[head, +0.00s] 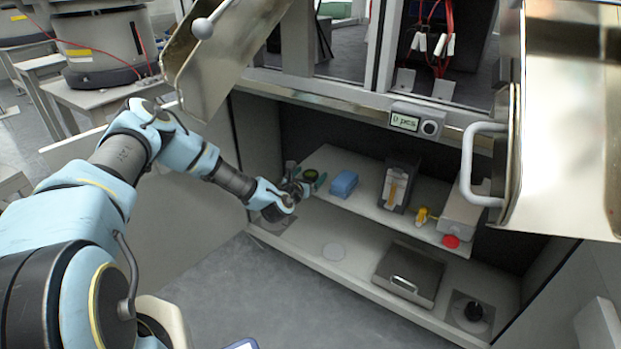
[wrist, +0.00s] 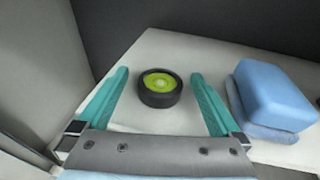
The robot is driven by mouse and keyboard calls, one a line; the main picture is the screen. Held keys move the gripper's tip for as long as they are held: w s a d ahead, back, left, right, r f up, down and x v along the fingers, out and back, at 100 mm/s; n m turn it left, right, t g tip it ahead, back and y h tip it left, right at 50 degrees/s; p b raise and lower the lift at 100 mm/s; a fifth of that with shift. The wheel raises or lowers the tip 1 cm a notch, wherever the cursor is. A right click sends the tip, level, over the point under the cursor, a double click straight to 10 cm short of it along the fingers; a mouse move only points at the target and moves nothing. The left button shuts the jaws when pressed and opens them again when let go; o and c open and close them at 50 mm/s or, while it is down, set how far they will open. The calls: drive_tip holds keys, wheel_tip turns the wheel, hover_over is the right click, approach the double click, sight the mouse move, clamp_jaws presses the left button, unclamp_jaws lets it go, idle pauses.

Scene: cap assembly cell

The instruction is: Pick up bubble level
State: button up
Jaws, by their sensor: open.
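The bubble level (wrist: 160,88) is a short round black puck with a bright yellow-green top. In the wrist view it sits on the pale upper shelf (wrist: 185,58), near the shelf's left end. My gripper (wrist: 160,82) has two teal fingers, open, one on each side of the level with a gap on both sides. In the head view my gripper (head: 309,182) is at the left end of the shelf, and the level (head: 309,174) shows small and dark between the fingers.
A blue block (wrist: 272,95) lies on a folded blue cloth just right of the right finger; the blue pile (head: 343,183) also shows in the head view. Farther right are a dark holder (head: 398,186), a yellow item (head: 422,216) and a red disc (head: 451,241). A wall stands close on the left.

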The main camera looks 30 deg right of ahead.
drive_tip(key=shift+w+d+f, duration=0.1)
drive_tip(key=shift+w+d, duration=0.15)
drive_tip(key=shift+d, duration=0.05)
drive_tip(key=shift+c, duration=0.2)
drive_tip(key=c, duration=1.4)
